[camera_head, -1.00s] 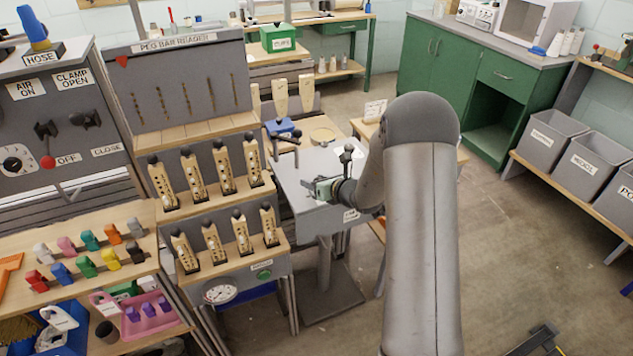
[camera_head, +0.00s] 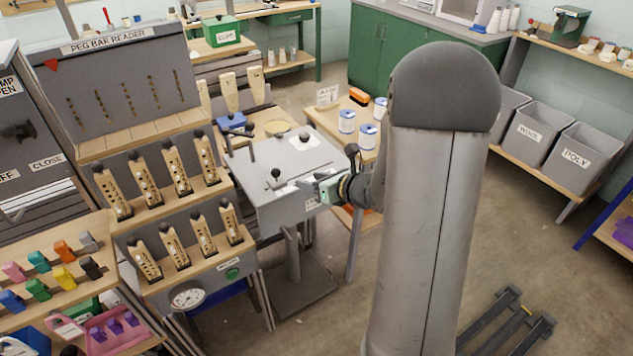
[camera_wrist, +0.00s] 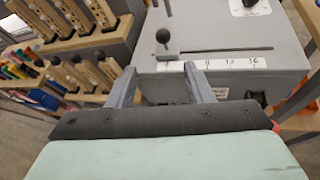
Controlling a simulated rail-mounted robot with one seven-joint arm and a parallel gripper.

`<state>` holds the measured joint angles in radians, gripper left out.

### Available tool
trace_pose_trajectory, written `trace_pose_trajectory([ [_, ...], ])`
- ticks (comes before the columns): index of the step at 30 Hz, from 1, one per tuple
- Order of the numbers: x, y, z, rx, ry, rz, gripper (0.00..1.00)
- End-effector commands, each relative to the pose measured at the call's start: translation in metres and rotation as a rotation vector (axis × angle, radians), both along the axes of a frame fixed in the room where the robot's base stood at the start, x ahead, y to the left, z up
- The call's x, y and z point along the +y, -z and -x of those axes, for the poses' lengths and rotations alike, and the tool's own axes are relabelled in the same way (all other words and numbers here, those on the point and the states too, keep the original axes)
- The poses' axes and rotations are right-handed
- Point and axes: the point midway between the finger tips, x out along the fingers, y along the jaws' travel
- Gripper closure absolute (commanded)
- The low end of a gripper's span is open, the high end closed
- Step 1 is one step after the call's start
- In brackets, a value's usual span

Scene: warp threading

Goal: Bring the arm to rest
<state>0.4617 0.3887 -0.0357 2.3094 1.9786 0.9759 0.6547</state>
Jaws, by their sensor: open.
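My gripper (camera_head: 300,184) is at the front edge of a grey machine table (camera_head: 262,203) in the head view. In the wrist view my gripper (camera_wrist: 163,82) has its two fingers spread apart with nothing between them. Beyond the fingertips lie the table's numbered white scale (camera_wrist: 212,64) and a black ball knob (camera_wrist: 163,36) on a small block. My arm reaches in from the right of the head view and hides part of the floor and the shelf behind it.
A peg bar reader (camera_head: 130,80) stands left, with rows of wooden peg bars below it. A side table holds white spools (camera_head: 347,121). Grey bins (camera_head: 570,158) stand at the right. Open floor (camera_head: 530,235) lies right of my arm.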

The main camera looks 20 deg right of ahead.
Motion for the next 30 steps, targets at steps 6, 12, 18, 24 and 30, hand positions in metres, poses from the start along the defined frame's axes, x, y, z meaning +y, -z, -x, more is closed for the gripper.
trace_pose_trajectory([
  [6, -0.004, -0.004, 0.009, 0.001, 0.001, -0.002, 0.53],
  [12, -0.004, -0.004, 0.008, 0.001, 0.001, -0.002, 0.53],
  [18, -0.004, -0.004, 0.008, 0.000, 0.000, -0.001, 0.53],
  [24, 0.038, -0.019, 0.024, -0.028, -0.198, 0.118, 0.53],
  [30, 0.137, -0.042, 0.113, -0.167, -0.879, 0.549, 0.53],
])
